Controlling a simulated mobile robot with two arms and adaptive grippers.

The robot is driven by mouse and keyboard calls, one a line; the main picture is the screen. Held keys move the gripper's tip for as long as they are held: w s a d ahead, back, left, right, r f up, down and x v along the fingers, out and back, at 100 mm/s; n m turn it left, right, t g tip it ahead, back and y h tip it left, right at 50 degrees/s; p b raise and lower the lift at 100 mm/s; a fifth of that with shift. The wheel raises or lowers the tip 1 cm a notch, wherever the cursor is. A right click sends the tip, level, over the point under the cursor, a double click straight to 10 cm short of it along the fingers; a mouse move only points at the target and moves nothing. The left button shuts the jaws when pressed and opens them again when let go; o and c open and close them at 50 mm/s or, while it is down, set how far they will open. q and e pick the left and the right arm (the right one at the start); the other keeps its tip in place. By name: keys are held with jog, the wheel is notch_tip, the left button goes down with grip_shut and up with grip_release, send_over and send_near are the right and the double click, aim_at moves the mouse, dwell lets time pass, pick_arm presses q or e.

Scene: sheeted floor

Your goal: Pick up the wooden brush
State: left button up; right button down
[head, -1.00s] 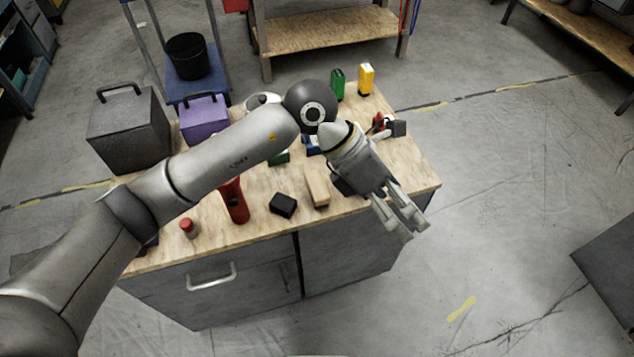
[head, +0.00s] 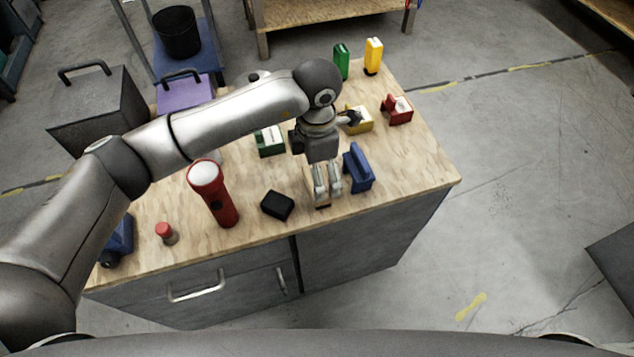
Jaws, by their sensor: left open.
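The wooden brush (head: 323,199) stands near the front edge of the wooden worktop, tan with a dark lower end. It is mostly hidden behind my left gripper. My left gripper (head: 328,190) points down over the brush, with its fingers open and close around it. I cannot tell whether the fingers touch it. My right gripper is not in view.
A blue object (head: 358,168) stands close to the right of the gripper. A black block (head: 277,205) and a red flashlight (head: 213,194) are to the left. Green (head: 269,141), yellow (head: 361,120) and red (head: 397,110) items stand behind. The worktop's right front corner is clear.

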pick_arm(q)
notch_tip(320, 180, down, 4)
jog(key=shift+w+r+p, duration=0.1)
jog(key=shift+p, duration=0.25)
jog(key=shift+f, duration=0.6)
jog(key=shift+c, duration=1.9)
jog(key=c, duration=0.4)
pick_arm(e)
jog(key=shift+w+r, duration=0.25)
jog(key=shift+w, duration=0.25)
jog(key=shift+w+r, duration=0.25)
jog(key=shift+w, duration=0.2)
